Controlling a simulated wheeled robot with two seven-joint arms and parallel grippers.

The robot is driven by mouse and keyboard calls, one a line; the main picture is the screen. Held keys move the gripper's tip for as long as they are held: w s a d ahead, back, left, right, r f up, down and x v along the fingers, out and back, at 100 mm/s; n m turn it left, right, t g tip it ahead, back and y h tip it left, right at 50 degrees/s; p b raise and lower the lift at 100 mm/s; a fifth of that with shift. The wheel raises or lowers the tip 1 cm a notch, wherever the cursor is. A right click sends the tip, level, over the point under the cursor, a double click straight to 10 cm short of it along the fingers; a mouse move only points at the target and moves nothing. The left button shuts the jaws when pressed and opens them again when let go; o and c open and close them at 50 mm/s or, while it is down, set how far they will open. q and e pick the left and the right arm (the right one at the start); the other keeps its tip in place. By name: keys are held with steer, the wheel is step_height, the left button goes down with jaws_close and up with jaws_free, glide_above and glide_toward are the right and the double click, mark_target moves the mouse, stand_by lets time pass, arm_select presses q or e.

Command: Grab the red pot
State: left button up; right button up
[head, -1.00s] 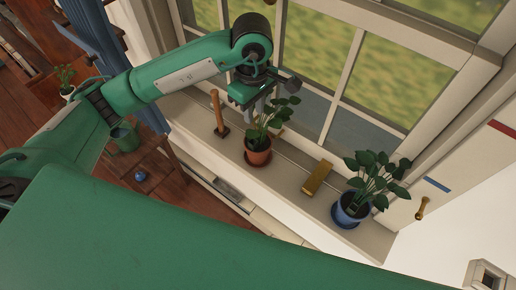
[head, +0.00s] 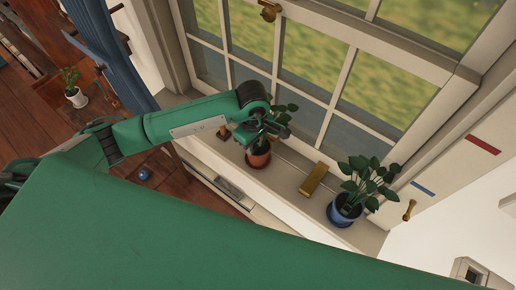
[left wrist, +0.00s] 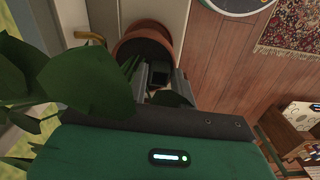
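The red pot (head: 258,158), a terracotta pot with a leafy green plant, stands upright on the window sill. My left gripper (head: 262,137) is low over it, among the plant's leaves, and partly hides the pot's top. In the left wrist view the pot's rim (left wrist: 146,32) shows just beyond the fingers, and leaves fill the left side. The left fingers (left wrist: 160,82) are apart with a gap between them. I cannot tell whether they touch the pot. My right gripper is not in view.
On the sill, a wooden-handled tool (head: 223,133) stands left of the pot. A brass-coloured block (head: 313,179) and a blue pot (head: 344,212) with a plant are to its right. The window (head: 320,70) rises close behind. A blue object (head: 144,174) lies lower left.

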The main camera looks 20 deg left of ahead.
arm_select(q)
steer(key=shift+f, duration=0.5)
jaws_close()
steer(key=shift+w+r, duration=0.1)
steer(key=shift+r, duration=0.05)
stand_by(0.9)
